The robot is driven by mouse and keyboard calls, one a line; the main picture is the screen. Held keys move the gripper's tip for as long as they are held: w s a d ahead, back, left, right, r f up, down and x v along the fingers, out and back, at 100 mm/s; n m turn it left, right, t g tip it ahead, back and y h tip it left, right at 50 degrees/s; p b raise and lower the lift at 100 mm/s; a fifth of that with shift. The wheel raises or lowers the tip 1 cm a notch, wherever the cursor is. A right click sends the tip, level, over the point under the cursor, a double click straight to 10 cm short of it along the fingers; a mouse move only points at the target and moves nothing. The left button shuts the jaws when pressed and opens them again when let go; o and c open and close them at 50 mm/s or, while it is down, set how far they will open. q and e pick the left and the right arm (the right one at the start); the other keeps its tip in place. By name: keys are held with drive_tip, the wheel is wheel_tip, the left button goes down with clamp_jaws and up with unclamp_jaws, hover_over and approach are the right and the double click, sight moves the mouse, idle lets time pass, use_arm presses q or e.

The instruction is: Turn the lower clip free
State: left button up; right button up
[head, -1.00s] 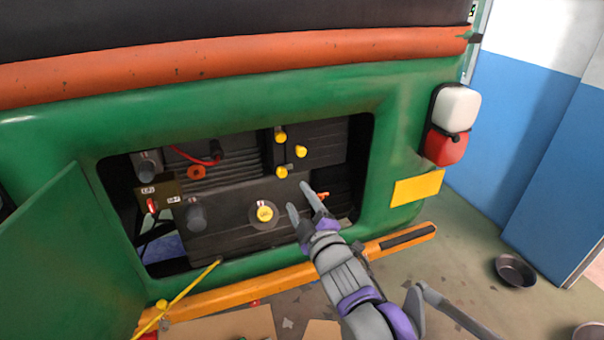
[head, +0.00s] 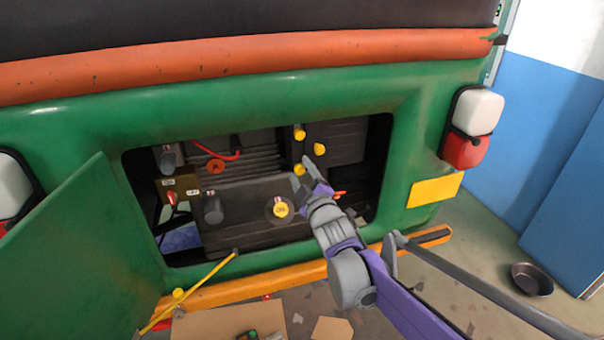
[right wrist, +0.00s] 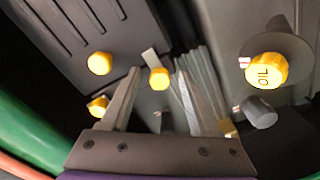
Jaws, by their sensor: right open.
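The lower clip's yellow knob (head: 299,169) sits low on the dark ribbed box inside the open engine bay. My right gripper (head: 305,173) is open, its fingertips close to this knob and partly covering the area around it. In the right wrist view a yellow knob (right wrist: 159,77), which looks like the same one, lies between the two spread fingers (right wrist: 158,80). I cannot tell whether a finger touches it. An upper yellow knob (head: 299,132) sits above, and another yellow knob (head: 319,149) is on the box to the right. My left gripper is not in view.
The green body frames the bay, with an open green panel (head: 85,245) at the left. A yellow oil cap (head: 281,210) sits below left of the gripper. An orange bumper (head: 270,288) runs beneath. A metal bowl (head: 531,279) stands on the floor.

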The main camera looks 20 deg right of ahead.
clamp_jaws()
drive_tip(key=shift+m, duration=0.4)
drive_tip(key=m+b, duration=0.1)
drive_tip(key=m, duration=0.2)
drive_tip(key=shift+m, duration=0.4)
drive_tip(key=m+b, duration=0.1)
drive_tip(key=m, duration=0.3)
drive_tip(key=shift+m, duration=0.3)
drive_tip(key=m, duration=0.4)
drive_tip(key=shift+a+b, duration=0.1)
drive_tip(key=shift+b, duration=0.25)
drive_tip(key=m, duration=0.4)
drive_tip(key=shift+m+b, duration=0.3)
